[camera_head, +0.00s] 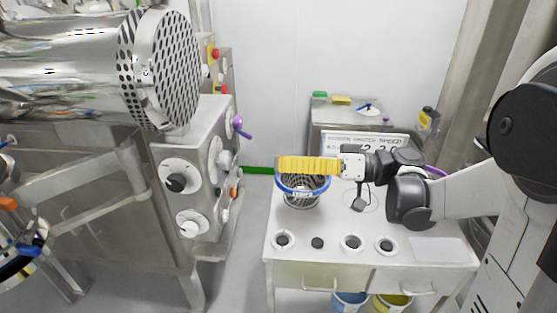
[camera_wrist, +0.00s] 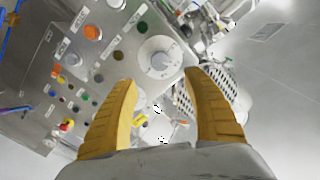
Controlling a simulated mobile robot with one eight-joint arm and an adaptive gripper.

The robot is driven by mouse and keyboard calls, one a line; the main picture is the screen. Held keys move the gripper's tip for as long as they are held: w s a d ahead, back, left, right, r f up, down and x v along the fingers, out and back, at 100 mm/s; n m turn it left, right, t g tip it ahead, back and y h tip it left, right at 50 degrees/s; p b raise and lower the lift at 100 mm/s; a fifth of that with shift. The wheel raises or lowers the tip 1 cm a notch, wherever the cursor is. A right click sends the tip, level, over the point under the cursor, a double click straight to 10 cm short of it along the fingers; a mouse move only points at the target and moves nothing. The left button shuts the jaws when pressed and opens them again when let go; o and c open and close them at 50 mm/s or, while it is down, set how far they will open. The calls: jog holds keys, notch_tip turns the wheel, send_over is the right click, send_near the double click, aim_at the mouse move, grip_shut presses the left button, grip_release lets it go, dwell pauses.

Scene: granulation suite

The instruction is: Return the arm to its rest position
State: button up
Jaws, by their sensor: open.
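My gripper (camera_head: 308,166) has yellow ribbed fingers and reaches left from my arm in the head view, above the white table (camera_head: 420,280). It overlaps a blue-rimmed wire basket (camera_head: 303,197) on the table; I cannot tell the height between them. In the wrist view my gripper (camera_wrist: 160,108) shows both fingers spread wide apart with nothing between them. Beyond them is a steel control panel (camera_wrist: 105,60) with buttons and a large round dial (camera_wrist: 160,57).
A steel machine with a perforated round end (camera_head: 160,70) stands at the left. The table front holds several round dark-centred fittings (camera_head: 352,243) and a pale flat plate (camera_head: 438,249). Blue (camera_head: 350,301) and yellow (camera_head: 391,303) buckets sit below. A smaller steel stand (camera_head: 330,117) is behind.

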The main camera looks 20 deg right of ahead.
jog(key=s+a+f+m+g+h, duration=0.1)
jog(key=s+a+f+m+h, duration=0.45)
jog(key=f+h, duration=0.3)
jog(key=s+d+f+m+t+h+b, duration=0.1)
jog(key=s+d+f+m+t+h, duration=0.1)
jog(key=s+d+f+h, duration=0.3)
jog(key=s+d+h, duration=0.3)
jog(key=d, duration=0.1)
jog(key=shift+d, duration=0.25)
jog(key=shift+s+h, duration=0.1)
jog(key=shift+h, duration=0.15)
jog(key=shift+c, duration=0.4)
